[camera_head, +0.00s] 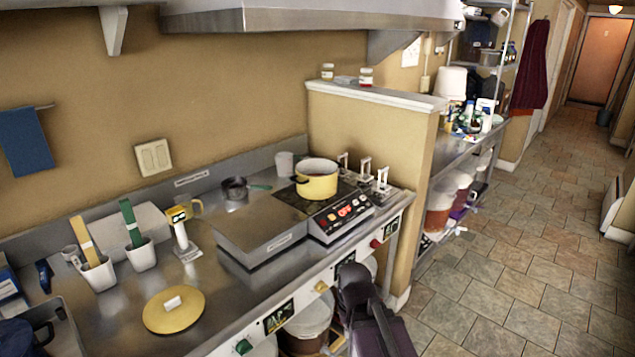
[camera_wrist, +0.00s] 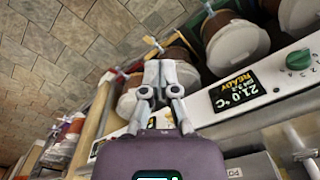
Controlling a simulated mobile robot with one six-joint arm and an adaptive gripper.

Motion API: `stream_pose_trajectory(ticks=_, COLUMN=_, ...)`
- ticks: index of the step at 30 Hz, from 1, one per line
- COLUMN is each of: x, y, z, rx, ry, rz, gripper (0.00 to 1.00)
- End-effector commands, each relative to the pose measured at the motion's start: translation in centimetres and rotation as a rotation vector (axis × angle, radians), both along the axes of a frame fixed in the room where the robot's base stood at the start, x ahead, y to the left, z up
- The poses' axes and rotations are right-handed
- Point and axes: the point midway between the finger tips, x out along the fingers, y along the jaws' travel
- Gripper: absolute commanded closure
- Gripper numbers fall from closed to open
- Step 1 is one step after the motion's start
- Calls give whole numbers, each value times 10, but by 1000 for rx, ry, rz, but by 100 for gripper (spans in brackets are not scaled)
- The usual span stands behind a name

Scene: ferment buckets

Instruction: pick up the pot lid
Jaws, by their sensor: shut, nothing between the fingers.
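The pot lid (camera_head: 174,311) is a round yellow disc with a pale block handle on top. It lies flat on the steel counter (camera_head: 125,305) at the front left in the head view. My gripper shows in the wrist view (camera_wrist: 160,75), its fingers together with nothing between them. In the head view my dark arm stands in front of the counter's front edge, to the right of the lid and apart from it; the fingertips cannot be made out there. The lid is not in the wrist view.
White cups with utensils (camera_head: 98,273) stand behind the lid on the left. A yellow handheld device (camera_head: 181,225) stands behind it. A raised steel box (camera_head: 262,235) lies to its right. Buckets (camera_wrist: 235,42) sit below the counter panel. The counter around the lid is mostly clear.

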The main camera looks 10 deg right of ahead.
Motion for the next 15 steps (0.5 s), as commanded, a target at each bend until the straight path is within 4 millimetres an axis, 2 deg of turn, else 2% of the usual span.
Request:
stream_pose_trajectory(ticks=7, x=0, y=0, z=0, rx=0, ry=0, rz=0, gripper=100)
stream_pose_trajectory(ticks=8, x=0, y=0, z=0, rx=0, ry=0, rz=0, gripper=94)
stream_pose_trajectory(ticks=13, x=0, y=0, z=0, rx=0, ry=0, rz=0, gripper=44)
stream_pose_trajectory(ticks=14, x=0, y=0, z=0, rx=0, ry=0, rz=0, gripper=41)
stream_pose_trajectory(ticks=15, x=0, y=0, z=0, rx=0, ry=0, rz=0, gripper=43)
